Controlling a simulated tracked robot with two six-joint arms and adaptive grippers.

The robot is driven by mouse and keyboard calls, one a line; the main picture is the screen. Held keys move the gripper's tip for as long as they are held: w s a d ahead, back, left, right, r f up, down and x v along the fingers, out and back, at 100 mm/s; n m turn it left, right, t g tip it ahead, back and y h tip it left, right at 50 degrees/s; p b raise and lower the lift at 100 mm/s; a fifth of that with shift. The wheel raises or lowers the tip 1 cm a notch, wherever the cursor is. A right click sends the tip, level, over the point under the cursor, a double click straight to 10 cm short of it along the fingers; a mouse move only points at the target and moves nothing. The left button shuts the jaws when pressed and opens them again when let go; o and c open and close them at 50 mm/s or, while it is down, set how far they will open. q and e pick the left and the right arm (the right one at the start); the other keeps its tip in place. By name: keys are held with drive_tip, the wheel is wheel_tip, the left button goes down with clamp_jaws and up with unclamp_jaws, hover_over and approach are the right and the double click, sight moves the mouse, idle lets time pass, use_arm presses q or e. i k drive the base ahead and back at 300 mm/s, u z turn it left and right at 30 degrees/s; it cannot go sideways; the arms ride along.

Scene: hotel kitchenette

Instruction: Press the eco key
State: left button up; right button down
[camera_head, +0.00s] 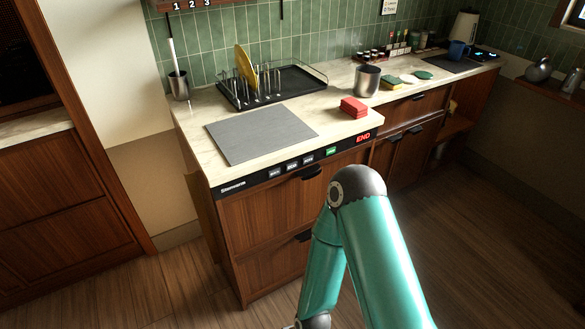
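A black control strip (256,178) runs along the front edge of the counter, above wooden dishwasher-style doors. It carries a brand name at its left end and a row of small pale keys (292,166). To their right are a green lit mark (331,151) and red lit letters reading END (363,138). The key labels are too small to read, so I cannot tell which key is eco. One of my teal arms is bent in front of the cabinet, its elbow below the strip and apart from it. Neither gripper shows in the head view.
On the counter are a grey mat (261,134), a black dish rack (272,91) with a yellow plate (245,68), red blocks or cloths (353,107) and a metal pot (367,80). Dark handles (311,172) stick out below the strip. The floor in front is clear.

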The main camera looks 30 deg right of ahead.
sight(294, 165)
drive_tip(key=z, duration=1.85)
drive_tip(key=i, duration=0.1)
drive_tip(key=u, duration=3.1)
drive_tip(key=k, duration=0.95)
drive_tip(key=z, duration=1.15)
drive_tip(key=i, duration=0.4)
drive_tip(key=z, duration=0.3)
